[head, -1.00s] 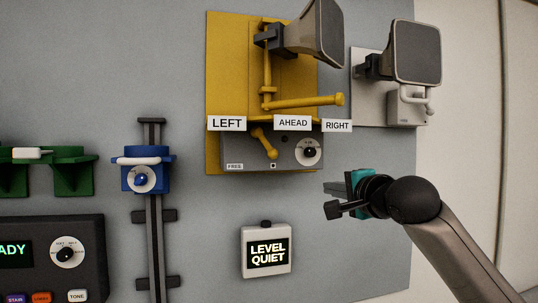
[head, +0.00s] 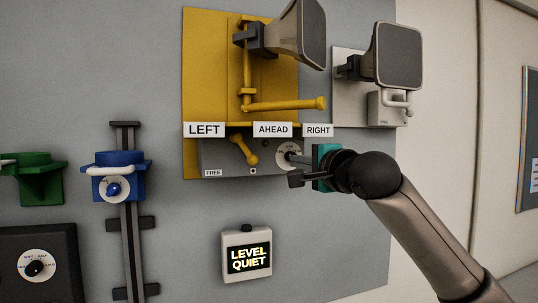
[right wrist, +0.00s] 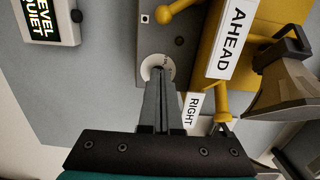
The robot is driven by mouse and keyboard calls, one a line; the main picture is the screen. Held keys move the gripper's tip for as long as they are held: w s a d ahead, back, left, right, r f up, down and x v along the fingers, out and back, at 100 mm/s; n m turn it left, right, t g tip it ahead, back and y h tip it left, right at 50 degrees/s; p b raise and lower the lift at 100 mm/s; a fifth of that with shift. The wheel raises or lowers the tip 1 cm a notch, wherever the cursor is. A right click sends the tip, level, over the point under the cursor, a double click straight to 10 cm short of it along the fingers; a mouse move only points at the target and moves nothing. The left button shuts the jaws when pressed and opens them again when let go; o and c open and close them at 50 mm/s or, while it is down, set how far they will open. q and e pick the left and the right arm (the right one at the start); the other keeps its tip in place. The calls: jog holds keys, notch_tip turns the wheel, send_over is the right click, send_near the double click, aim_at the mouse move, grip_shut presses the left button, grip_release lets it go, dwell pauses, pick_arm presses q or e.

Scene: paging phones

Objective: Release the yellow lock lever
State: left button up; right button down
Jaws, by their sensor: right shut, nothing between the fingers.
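The yellow lock lever (head: 243,148) is a short knobbed handle on the front of a grey box (head: 225,160), under the LEFT and AHEAD signs. Its knob hangs down and to the right, between the FREE label (head: 213,173) at lower left and a small square mark (head: 253,171). It also shows at the top of the right wrist view (right wrist: 178,10). My right gripper (head: 292,158) is shut and empty. Its fingertips (right wrist: 158,86) are at the white dial (right wrist: 150,66), right of the lever; I cannot tell whether they touch it. My left gripper is out of view.
A long yellow arm (head: 285,105) and a horn speaker (head: 300,30) stick out above the box. The RIGHT sign (head: 318,130) is just above my right gripper. A LEVEL QUIET display (head: 247,260) is below, and a blue clamp (head: 118,178) is on a rail at left.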

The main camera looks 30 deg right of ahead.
aim_at(244, 148)
jog(key=shift+w+a+p, duration=0.45)
jog(key=shift+w+p, duration=0.15)
jog(key=shift+w, duration=0.65)
jog(key=shift+w+a+p, duration=0.4)
jog(key=shift+w+p, duration=0.25)
jog(key=shift+w, duration=0.6)
jog(key=shift+w+a+p, duration=0.45)
jog(key=shift+w+p, duration=0.15)
jog(key=shift+w, duration=0.65)
jog(key=shift+f, duration=0.1)
